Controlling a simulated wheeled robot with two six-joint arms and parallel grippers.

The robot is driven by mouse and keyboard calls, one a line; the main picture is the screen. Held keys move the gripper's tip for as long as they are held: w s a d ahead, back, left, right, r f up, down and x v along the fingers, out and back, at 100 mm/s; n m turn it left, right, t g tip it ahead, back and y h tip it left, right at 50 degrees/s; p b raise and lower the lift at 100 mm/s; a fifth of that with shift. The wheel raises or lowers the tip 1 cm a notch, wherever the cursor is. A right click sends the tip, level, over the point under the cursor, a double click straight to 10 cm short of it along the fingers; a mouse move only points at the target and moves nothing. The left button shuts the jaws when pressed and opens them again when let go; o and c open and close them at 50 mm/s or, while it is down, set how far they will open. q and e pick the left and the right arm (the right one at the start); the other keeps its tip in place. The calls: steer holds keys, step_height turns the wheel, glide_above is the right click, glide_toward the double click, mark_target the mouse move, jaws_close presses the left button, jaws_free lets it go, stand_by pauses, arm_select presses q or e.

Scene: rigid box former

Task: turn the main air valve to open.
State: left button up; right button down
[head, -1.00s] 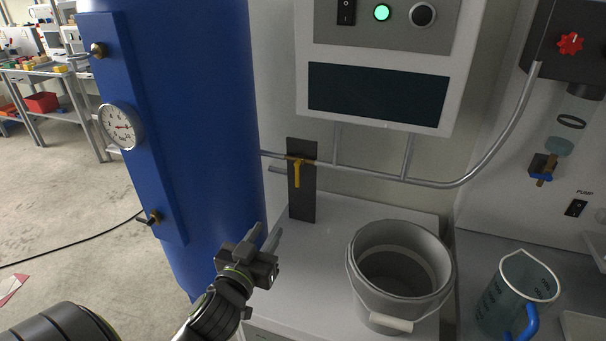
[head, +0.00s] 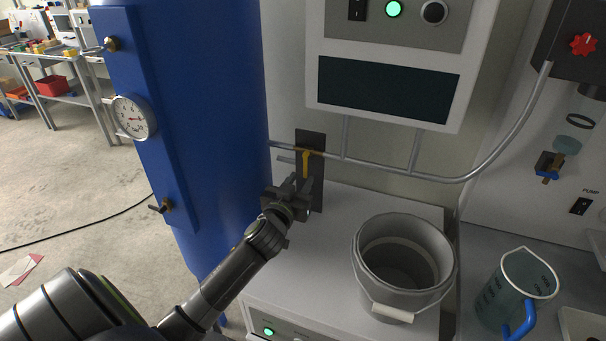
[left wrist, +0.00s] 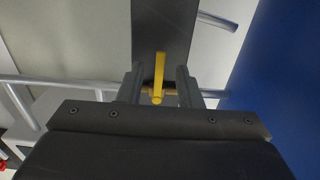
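The main air valve has a yellow lever handle (head: 306,161) that hangs downward, across the line of the grey pipe. It sits in front of a dark upright plate (head: 312,139) beside the blue tank. My left gripper (head: 300,182) is open, just in front of and below the valve in the head view. In the left wrist view its two fingers (left wrist: 160,74) stand on either side of the yellow handle (left wrist: 159,66), with gaps on both sides. Whether the fingertips reach past the handle I cannot tell. My right gripper is not in view.
The blue tank (head: 225,120) with a gauge (head: 133,117) stands close on the left. A grey bucket (head: 369,278) and a clear jug (head: 510,290) stand to the right. The grey pipe (head: 440,179) runs along the wall. A control panel (head: 390,88) hangs above.

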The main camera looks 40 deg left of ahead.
arm_select(q)
steer(key=shift+x, duration=1.35)
jaws_close()
